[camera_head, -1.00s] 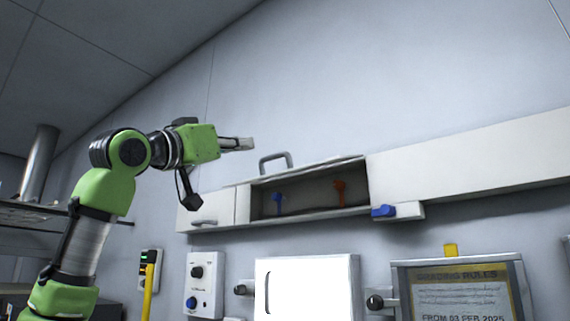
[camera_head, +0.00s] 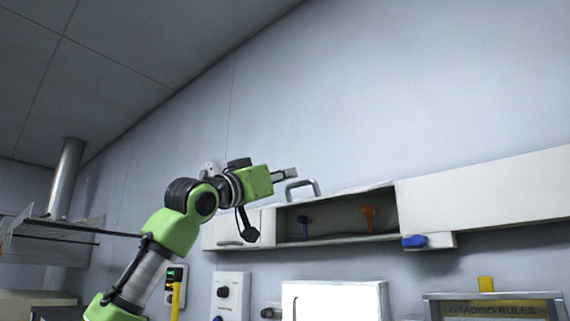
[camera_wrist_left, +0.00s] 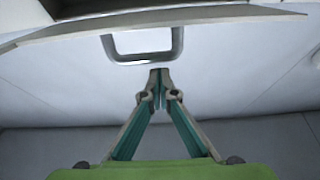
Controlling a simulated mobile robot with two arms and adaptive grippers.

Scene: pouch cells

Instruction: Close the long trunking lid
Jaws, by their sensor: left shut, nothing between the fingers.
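The wall trunking has an open section (camera_head: 336,220) showing a dark interior. Its long lid (camera_head: 365,190) is swung up and shows nearly edge-on along the top. The lid's metal loop handle (camera_head: 302,187) stands above the left part. My left gripper (camera_head: 292,173) is shut and empty, just left of and above the handle in the head view. In the left wrist view, the lid (camera_wrist_left: 215,15) crosses the top and the handle (camera_wrist_left: 147,56) hangs into view. The shut fingertips (camera_wrist_left: 159,76) are just below the handle's lower bar; whether they touch it is unclear. My right gripper is out of view.
Inside the trunking are a blue fitting (camera_head: 303,227) and an orange fitting (camera_head: 367,217). A short closed cover (camera_head: 232,230) adjoins at left, a long closed cover (camera_head: 490,187) at right. A blue-ended block (camera_head: 428,241) protrudes below. The wall above is clear.

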